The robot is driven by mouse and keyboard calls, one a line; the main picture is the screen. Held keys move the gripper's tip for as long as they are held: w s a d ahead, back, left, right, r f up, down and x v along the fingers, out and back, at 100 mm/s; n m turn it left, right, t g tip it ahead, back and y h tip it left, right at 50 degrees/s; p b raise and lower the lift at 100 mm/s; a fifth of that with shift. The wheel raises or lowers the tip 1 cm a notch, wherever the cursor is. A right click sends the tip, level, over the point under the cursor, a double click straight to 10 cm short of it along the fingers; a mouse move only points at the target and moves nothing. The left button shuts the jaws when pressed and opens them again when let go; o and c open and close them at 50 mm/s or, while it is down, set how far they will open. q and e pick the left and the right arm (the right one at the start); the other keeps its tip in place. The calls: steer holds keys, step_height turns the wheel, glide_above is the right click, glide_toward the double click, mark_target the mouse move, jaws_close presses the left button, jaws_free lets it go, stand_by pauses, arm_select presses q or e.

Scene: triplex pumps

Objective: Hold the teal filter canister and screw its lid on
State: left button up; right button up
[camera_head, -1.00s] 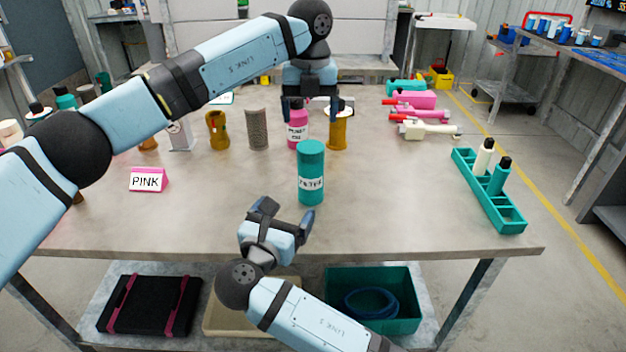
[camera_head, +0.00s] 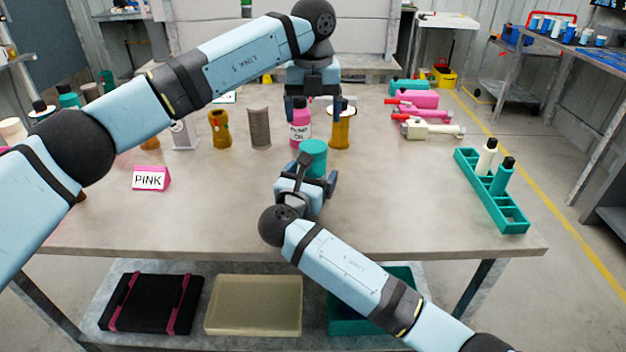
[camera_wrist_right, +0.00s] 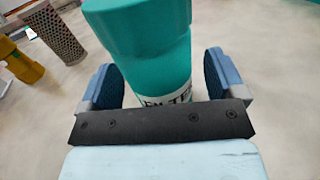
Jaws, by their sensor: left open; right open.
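The teal filter canister (camera_head: 314,158) stands upright near the middle of the table, its teal lid on top. Its lower body is hidden behind my right gripper in the head view. In the right wrist view the canister (camera_wrist_right: 160,65) stands between the two fingers, with a visible gap at each side. My right gripper (camera_head: 316,182) is open around it. My left gripper (camera_head: 318,108) is open, pointing down above the back of the table, behind the canister, near a pink bottle (camera_head: 300,128) and an amber cylinder (camera_head: 340,130).
A brown perforated cylinder (camera_head: 259,128) and an amber part (camera_head: 219,130) stand at the back left. A pink sign (camera_head: 151,178) stands at left. A teal rack (camera_head: 507,212) with two bottles is at right. Pink and cream pumps (camera_head: 430,130) lie at back right.

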mark_target(313, 146)
steer(key=shift+w+d, duration=0.2)
steer(key=shift+w, duration=0.2)
jaws_close()
arm_select(q)
steer(key=shift+s+d+r, duration=0.15)
steer(key=shift+d+r, duration=0.05)
steer(key=shift+d, duration=0.3)
steer(key=shift+a+f, duration=0.2)
steer(key=shift+a, duration=0.3)
steer(key=shift+f, duration=4)
